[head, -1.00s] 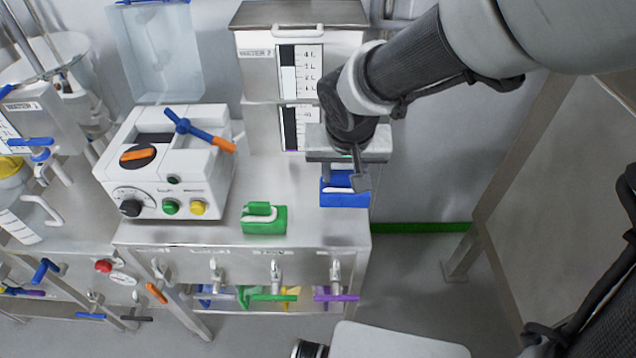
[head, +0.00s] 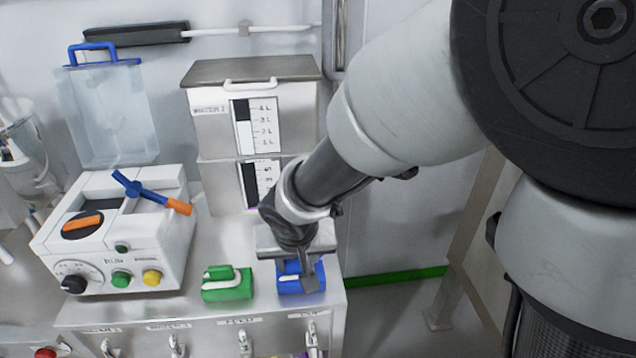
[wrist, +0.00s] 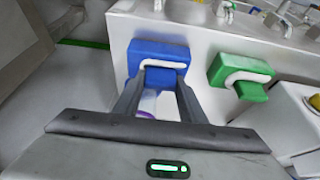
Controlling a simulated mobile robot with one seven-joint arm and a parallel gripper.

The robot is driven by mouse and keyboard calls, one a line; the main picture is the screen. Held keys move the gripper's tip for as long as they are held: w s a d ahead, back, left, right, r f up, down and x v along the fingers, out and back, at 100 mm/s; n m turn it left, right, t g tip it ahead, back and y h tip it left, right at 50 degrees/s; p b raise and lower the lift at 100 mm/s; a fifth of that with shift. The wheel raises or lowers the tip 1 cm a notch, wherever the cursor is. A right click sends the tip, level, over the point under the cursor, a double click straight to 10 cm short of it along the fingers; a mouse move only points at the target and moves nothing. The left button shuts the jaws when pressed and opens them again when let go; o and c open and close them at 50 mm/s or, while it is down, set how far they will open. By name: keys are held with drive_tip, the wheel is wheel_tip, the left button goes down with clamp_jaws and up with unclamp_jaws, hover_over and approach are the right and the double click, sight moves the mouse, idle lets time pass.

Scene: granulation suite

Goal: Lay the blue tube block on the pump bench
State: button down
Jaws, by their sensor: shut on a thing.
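The blue tube block (head: 290,286) is at the right end of the pump bench (head: 185,312), right of a green block (head: 227,285). It looks level and seems to rest on the bench top, though its underside is hidden. It also shows in the wrist view (wrist: 155,50), with a white tube piece across it. My gripper (head: 304,275) reaches down from above and is shut on the blue block. In the wrist view my two fingers (wrist: 161,80) meet its near part.
A white pump unit (head: 150,255) with coloured knobs stands on the bench at left. A metal container (head: 215,125) with level gauges stands behind the blocks. Valves line the bench front. The bench's right edge is close beside the blue block, with open floor beyond.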

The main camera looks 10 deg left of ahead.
drive_tip(key=shift+f+b, duration=0.2)
drive_tip(key=shift+b, duration=0.1)
drive_tip(key=c, duration=1.1)
unclamp_jaws()
drive_tip(key=shift+r, duration=0.1)
